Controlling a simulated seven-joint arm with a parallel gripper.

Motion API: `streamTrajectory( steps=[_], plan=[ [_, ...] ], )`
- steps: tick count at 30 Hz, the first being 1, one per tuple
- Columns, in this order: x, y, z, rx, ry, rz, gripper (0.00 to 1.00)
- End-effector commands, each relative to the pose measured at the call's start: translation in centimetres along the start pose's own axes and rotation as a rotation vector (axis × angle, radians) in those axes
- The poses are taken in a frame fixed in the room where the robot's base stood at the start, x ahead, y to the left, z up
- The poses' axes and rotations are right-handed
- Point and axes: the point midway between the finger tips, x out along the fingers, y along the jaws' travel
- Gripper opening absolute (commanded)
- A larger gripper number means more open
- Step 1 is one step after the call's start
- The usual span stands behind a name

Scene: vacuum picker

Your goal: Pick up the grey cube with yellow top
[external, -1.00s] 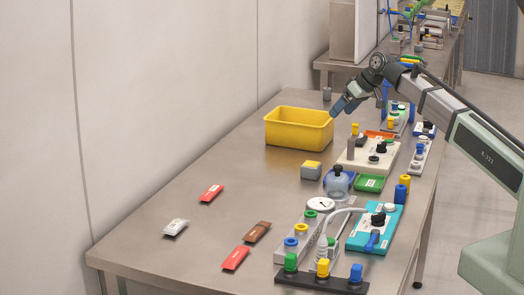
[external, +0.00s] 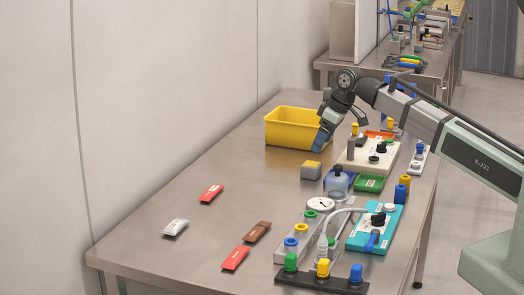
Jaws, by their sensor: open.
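The grey cube with yellow top (external: 311,170) sits on the metal table, in front of the yellow bin and left of the clear-and-blue bottle. My gripper (external: 318,148) points down just above and slightly right of the cube, close to the bin's right front corner. It is open and holds nothing that I can see. The fingertips are small, and I cannot tell the exact gap between them and the cube. All of the cube's front shows.
The yellow bin (external: 291,128) stands right behind the cube. A clear-and-blue bottle (external: 337,184) and a beige panel (external: 367,156) are close on the right. Red packets (external: 211,193), a brown packet (external: 257,232) and a white packet (external: 175,227) lie front left. The table's left middle is clear.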

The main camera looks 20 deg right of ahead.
Motion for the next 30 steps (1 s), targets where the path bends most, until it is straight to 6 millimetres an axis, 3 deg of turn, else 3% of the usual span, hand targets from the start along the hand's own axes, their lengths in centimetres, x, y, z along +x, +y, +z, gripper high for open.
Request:
streamTrajectory(
  steps=[6, 20, 30],
  plan=[
    [2.9, 0.0, 0.0, 0.000, -0.001, 0.000, 0.85],
    [5.1, -0.1, 0.1, 0.001, 0.000, 0.000, 0.85],
    [8.9, -0.3, 0.2, 0.001, 0.000, 0.000, 0.85]
  ],
)
